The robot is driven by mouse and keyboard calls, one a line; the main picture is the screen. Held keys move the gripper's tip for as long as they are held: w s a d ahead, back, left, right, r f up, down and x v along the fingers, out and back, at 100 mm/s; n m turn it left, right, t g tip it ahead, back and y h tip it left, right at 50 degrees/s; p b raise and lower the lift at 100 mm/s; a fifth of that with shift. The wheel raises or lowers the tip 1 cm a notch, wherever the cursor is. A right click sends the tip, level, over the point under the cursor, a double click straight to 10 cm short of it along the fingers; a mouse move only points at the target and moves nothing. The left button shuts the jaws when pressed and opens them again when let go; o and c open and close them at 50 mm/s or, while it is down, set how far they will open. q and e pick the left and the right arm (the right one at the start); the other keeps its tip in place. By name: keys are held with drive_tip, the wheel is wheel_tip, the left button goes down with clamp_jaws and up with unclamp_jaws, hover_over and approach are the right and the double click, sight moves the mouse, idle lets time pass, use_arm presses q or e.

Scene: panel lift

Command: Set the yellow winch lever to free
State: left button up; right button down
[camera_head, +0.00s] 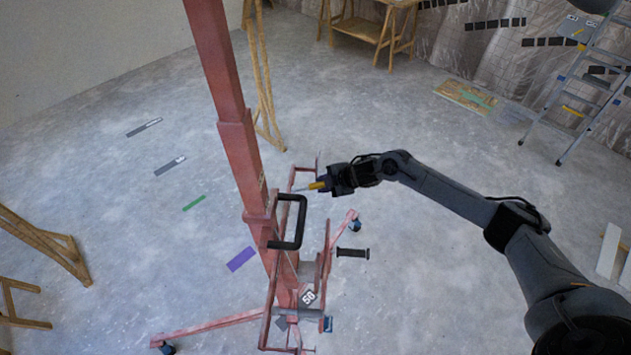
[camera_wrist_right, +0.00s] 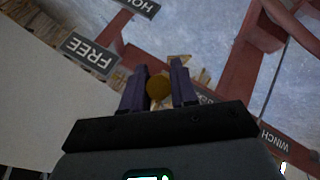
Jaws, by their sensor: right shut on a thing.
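The yellow winch lever (camera_head: 316,186) sticks out from the red panel lift (camera_head: 236,150), level with the upper part of its lower frame. My right gripper (camera_head: 325,184) reaches it from the right and is shut on it. In the right wrist view, the lever's round yellow knob (camera_wrist_right: 158,87) lies between the two fingers of my gripper (camera_wrist_right: 161,88). A FREE label (camera_wrist_right: 90,53) is to the left of the knob, and a HOLD label (camera_wrist_right: 146,5) is at the top. The lever's pivot is hidden. My left gripper is not in view.
A WINCH label (camera_wrist_right: 274,141) shows at the lower right of the wrist view. Wooden trestles (camera_head: 50,245) and a stepladder (camera_head: 590,85) stand away from the lift. The floor around it is mostly clear.

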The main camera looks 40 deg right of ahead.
drive_tip(key=shift+w+a+r, duration=0.1)
drive_tip(key=shift+r, duration=0.05)
drive_tip(key=c, duration=1.2)
unclamp_jaws()
drive_tip(key=shift+c, duration=0.2)
drive_tip(key=shift+o, duration=1.5)
drive_tip(key=v, duration=1)
drive_tip(key=shift+s+r+b, duration=0.25)
drive_tip(key=shift+s+b, duration=0.05)
drive_tip(key=shift+b, duration=0.15)
